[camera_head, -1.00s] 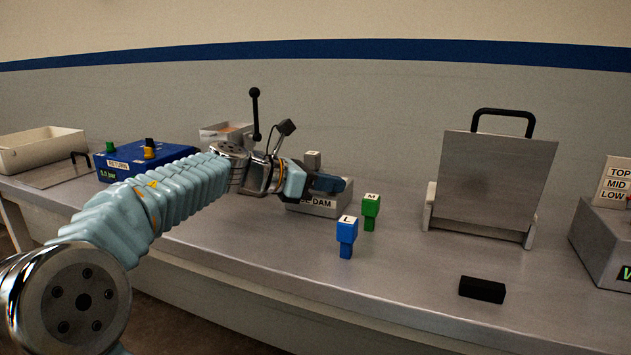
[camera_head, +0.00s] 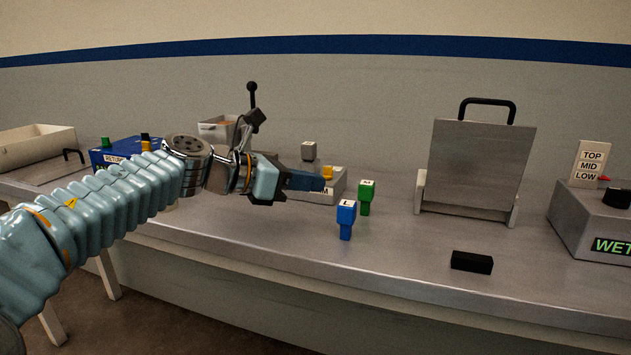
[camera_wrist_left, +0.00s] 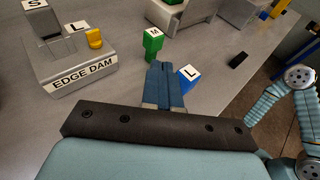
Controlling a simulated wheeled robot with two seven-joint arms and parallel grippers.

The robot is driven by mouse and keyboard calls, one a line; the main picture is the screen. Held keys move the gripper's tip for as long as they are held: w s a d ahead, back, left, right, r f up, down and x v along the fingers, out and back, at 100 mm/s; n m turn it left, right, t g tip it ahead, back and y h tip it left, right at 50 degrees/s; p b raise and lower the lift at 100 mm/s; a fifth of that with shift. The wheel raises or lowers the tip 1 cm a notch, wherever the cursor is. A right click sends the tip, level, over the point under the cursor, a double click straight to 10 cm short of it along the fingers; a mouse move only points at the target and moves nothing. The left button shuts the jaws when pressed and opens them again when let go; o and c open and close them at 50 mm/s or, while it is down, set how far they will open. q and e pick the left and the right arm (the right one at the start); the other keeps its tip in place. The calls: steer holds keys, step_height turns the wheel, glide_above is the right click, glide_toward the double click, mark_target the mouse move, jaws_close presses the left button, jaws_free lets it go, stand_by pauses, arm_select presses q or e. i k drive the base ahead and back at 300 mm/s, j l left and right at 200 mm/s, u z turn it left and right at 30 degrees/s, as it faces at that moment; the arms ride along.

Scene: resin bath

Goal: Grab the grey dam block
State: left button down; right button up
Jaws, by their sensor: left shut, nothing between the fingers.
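The grey dam block (camera_head: 309,151), marked S in the left wrist view (camera_wrist_left: 42,20), stands on the grey EDGE DAM holder (camera_head: 338,188). The holder also shows at the upper left of the left wrist view (camera_wrist_left: 50,75). My left gripper (camera_head: 318,183) is shut and empty, its blue fingers together. In the head view it overlaps the front of the holder, below the grey block. In the left wrist view its fingertips (camera_wrist_left: 166,70) lie right of the holder and the block, apart from both. My right gripper is out of view.
A blue L block (camera_head: 346,218) and a green M block (camera_head: 366,196) stand right of the holder. A yellow piece (camera_head: 328,173) sits on the holder. A black block (camera_head: 471,261) lies near the front edge. An upright plate (camera_head: 476,165) stands farther right.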

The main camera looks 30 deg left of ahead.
mark_target(309, 150)
steer(key=k+j, duration=0.8)
